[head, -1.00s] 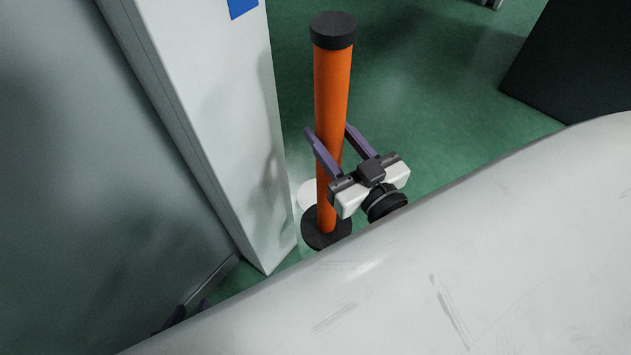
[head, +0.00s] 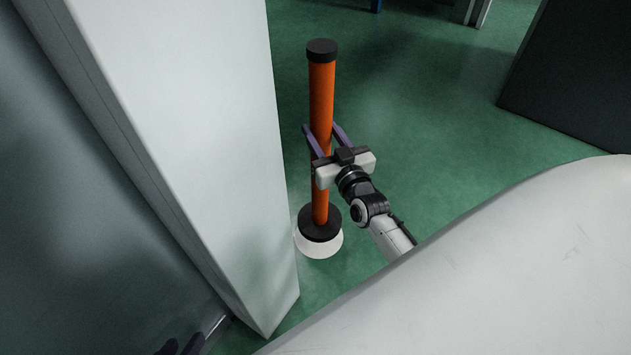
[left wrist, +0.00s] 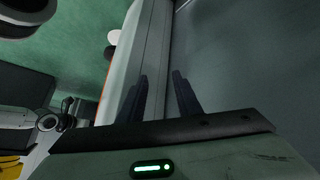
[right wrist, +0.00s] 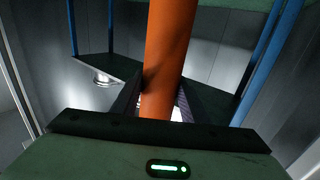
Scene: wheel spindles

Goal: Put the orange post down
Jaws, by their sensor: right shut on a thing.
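The orange post (head: 321,95) has a black cap and a black round base (head: 319,224). It stands nearly upright in the head view. My right gripper (head: 324,143) is shut on its shaft, which also fills the middle of the right wrist view (right wrist: 169,55). A white round disc (head: 319,246) shows below the black base. I cannot tell whether base and disc touch. My left gripper (left wrist: 160,75) is open and empty beside a pale wall face in the left wrist view. Only its dark fingertips show at the bottom left of the head view.
A tall white pillar (head: 190,130) stands close to the left of the post. A grey panel (head: 60,220) is at the far left. A dark block (head: 580,90) is at the upper right. Green floor (head: 430,110) lies open behind and right of the post.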

